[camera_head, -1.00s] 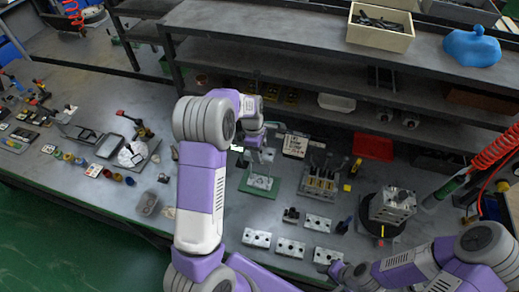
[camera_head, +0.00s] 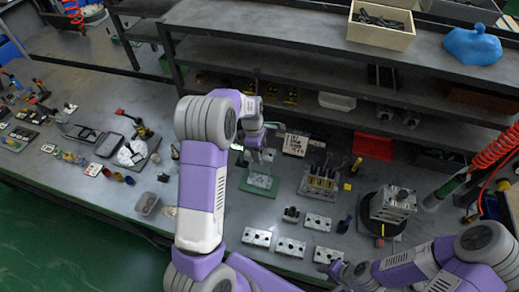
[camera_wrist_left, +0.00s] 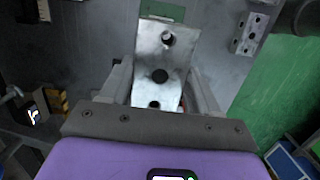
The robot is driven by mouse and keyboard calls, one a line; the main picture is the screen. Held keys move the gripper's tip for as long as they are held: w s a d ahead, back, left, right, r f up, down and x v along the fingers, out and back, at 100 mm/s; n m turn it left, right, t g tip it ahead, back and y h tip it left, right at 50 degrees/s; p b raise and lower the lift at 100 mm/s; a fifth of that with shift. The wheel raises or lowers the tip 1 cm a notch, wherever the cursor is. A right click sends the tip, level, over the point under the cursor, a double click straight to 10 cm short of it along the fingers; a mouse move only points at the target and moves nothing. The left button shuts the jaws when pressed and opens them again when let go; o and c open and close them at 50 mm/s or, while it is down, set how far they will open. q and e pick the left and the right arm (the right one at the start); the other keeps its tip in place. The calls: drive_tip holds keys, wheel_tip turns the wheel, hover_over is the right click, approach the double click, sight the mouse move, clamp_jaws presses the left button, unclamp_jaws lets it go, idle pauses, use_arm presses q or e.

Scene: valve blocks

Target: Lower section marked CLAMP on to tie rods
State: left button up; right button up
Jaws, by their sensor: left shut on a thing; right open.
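My left gripper (camera_head: 262,150) is shut on a grey metal section (camera_wrist_left: 160,65) with round holes, seen large between the fingers in the left wrist view. No CLAMP marking is legible on it. In the head view, the gripper is above a green base plate (camera_head: 258,192) on the bench, with a grey metal block (camera_head: 262,181) on it. The arm partly covers this area, and I cannot tell whether the held section touches the tie rods. My right gripper (camera_head: 336,270) is open near the bench's front edge, small and partly hidden by its arm.
Several loose metal sections (camera_head: 291,247) lie on the bench in front. A valve stack (camera_head: 318,183) stands right of the green plate. A metal block (camera_head: 393,204) stands on a dark round base further right. A red tray (camera_head: 374,146) and shelves (camera_head: 290,60) are behind.

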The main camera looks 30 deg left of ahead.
sight(321, 278)
use_arm(q)
wheel_tip(321, 278, down, 8)
drive_tip(key=b, duration=0.5)
use_arm(e)
drive_tip(key=shift+f, duration=2.55)
use_arm(q)
drive_tip(key=shift+s+d+f+b, duration=0.1)
drive_tip(key=shift+s+f+b, duration=0.1)
drive_tip(key=shift+f+b, duration=0.4)
use_arm(e)
drive_tip(key=shift+s+d+f, duration=0.1)
drive_tip(key=shift+f, duration=0.35)
drive_tip(key=shift+f, duration=0.15)
use_arm(q)
drive_tip(key=shift+s+f, duration=0.15)
drive_tip(key=shift+f, duration=0.05)
use_arm(e)
drive_tip(key=shift+r+p, duration=0.85)
drive_tip(key=shift+p, duration=0.1)
use_arm(q)
drive_tip(key=shift+w+r+p, duration=0.2)
drive_tip(key=shift+r+p, duration=1.3)
drive_tip(key=shift+r, duration=0.9)
drive_tip(key=shift+w+r+p, duration=0.2)
drive_tip(key=shift+r+p, duration=1.25)
drive_tip(key=shift+r, duration=0.9)
use_arm(e)
wheel_tip(321, 278, up, 6)
drive_tip(key=shift+r, duration=0.1)
drive_tip(key=shift+r, duration=0.15)
